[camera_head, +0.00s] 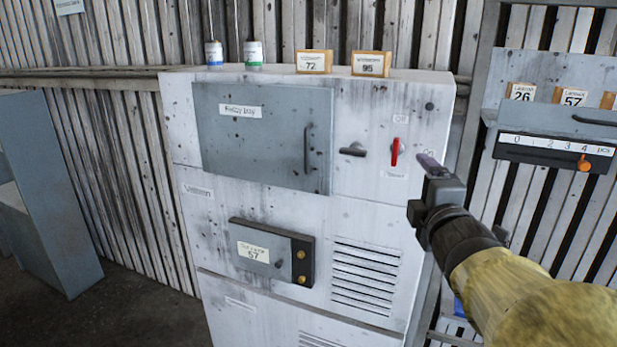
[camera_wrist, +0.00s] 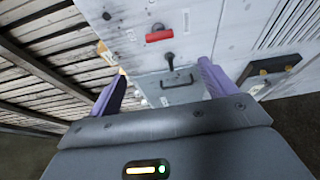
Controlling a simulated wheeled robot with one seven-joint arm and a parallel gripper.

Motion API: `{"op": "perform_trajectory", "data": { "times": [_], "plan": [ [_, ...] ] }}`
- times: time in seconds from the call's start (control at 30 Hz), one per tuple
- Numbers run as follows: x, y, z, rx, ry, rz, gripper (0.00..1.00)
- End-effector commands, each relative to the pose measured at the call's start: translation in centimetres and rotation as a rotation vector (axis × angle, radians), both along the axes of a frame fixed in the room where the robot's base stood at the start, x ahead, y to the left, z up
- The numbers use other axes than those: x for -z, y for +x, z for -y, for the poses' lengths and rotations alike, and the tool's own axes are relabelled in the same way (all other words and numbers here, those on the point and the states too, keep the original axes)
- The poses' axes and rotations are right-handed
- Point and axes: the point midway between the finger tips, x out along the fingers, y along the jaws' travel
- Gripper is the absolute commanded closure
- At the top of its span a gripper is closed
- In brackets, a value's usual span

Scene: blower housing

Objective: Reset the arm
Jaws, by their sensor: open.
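My arm reaches in from the lower right of the head view. My gripper (camera_head: 428,160) is in front of the right edge of the white cabinet (camera_head: 370,210), just right of the red switch handle (camera_head: 395,152). In the wrist view my gripper (camera_wrist: 157,90) shows two purple fingers spread wide apart, with nothing between them. The red handle also shows in the wrist view (camera_wrist: 160,35), beyond the fingers and apart from them. A dark lever (camera_head: 352,150) sits left of the red handle.
The cabinet has a grey door (camera_head: 255,140) with a handle and a lower grey box (camera_head: 270,252) with two brass knobs. Cans (camera_head: 214,53) and numbered blocks (camera_head: 314,62) stand on top. A panel with an orange slider (camera_head: 584,163) hangs at right. A grey cabinet (camera_head: 60,200) stands at left.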

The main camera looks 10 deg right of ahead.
Motion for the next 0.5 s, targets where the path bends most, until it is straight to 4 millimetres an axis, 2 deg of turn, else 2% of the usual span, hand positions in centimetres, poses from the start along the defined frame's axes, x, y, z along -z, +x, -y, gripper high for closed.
{"op": "perform_trajectory", "data": {
  "times": [0.17,0.27,0.37,0.5],
  "plan": [
    [0.4,0.1,0.0,0.001,0.014,-0.005,0.16],
    [2.3,0.5,-0.2,0.012,0.1,-0.039,0.16],
    [6.4,1.2,-0.7,0.045,0.277,-0.112,0.16],
    [14.4,1.4,-2.6,0.145,0.61,-0.274,0.16]
  ]
}}
